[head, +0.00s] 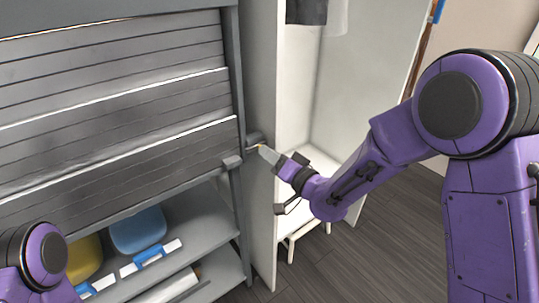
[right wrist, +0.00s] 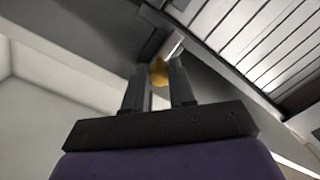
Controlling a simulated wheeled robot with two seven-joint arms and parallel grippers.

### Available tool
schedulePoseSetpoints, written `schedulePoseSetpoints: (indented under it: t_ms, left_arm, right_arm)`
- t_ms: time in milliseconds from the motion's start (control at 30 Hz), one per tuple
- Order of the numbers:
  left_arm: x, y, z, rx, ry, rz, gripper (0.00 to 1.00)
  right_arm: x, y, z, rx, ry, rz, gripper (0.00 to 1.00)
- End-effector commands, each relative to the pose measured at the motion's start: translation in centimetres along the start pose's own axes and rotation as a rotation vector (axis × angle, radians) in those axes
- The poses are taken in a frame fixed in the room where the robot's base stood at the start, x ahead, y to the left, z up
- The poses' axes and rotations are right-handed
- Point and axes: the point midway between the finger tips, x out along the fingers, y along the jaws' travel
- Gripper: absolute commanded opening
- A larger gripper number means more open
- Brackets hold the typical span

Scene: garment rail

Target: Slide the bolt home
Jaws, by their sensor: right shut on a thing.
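The bolt shows as a small brass-yellow knob (right wrist: 159,72) between my gripper's fingers in the right wrist view. In the head view, a dark housing (head: 254,137) sits at the right side post of the grey slatted shutter (head: 120,120); the knob there is mostly hidden by my fingers. My right gripper (head: 263,151) is shut on the knob, and it also shows in the right wrist view (right wrist: 159,78). How far the bolt reaches into its seat cannot be told. Only part of my left arm shows at the lower left; its gripper is out of the picture.
Below the shutter is an open shelf with a yellow bin (head: 84,258) and a blue bin (head: 138,230). A pale open wardrobe (head: 345,90) with hanging dark cloth (head: 306,11) stands right of the shutter. A small white stool (head: 303,231) stands on the dark floor.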

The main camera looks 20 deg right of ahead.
Motion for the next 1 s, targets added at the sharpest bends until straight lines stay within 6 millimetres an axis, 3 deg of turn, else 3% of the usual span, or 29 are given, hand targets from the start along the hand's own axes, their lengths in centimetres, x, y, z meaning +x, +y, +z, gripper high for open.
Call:
schedulePoseSetpoints:
  t_ms: [233, 533, 833, 867, 900, 1000]
  left_arm:
    - [0.0, 0.0, 0.0, 0.000, 0.000, 0.000, 0.52]
    - [-0.1, 0.0, 0.0, 0.000, 0.000, 0.000, 0.52]
    - [-0.1, 0.0, 0.0, 0.000, 0.000, 0.000, 0.52]
    - [-0.1, 0.0, 0.0, 0.000, 0.000, 0.000, 0.52]
    - [-0.1, 0.0, 0.0, 0.000, 0.000, 0.000, 0.52]
    - [-0.1, 0.0, 0.0, 0.000, 0.000, 0.000, 0.52]
  right_arm:
    - [0.1, -0.2, 0.3, 0.000, -0.003, -0.001, 0.00]
    - [0.3, -3.5, 3.5, -0.002, -0.007, -0.004, 0.00]
    - [0.3, -3.7, 3.8, -0.002, -0.010, -0.005, 0.00]
    - [0.3, -3.7, 3.8, -0.002, -0.010, -0.005, 0.32]
    - [0.3, -3.7, 3.8, -0.002, -0.010, -0.005, 0.36]
    - [0.3, -3.6, 3.7, -0.001, -0.007, -0.003, 0.36]
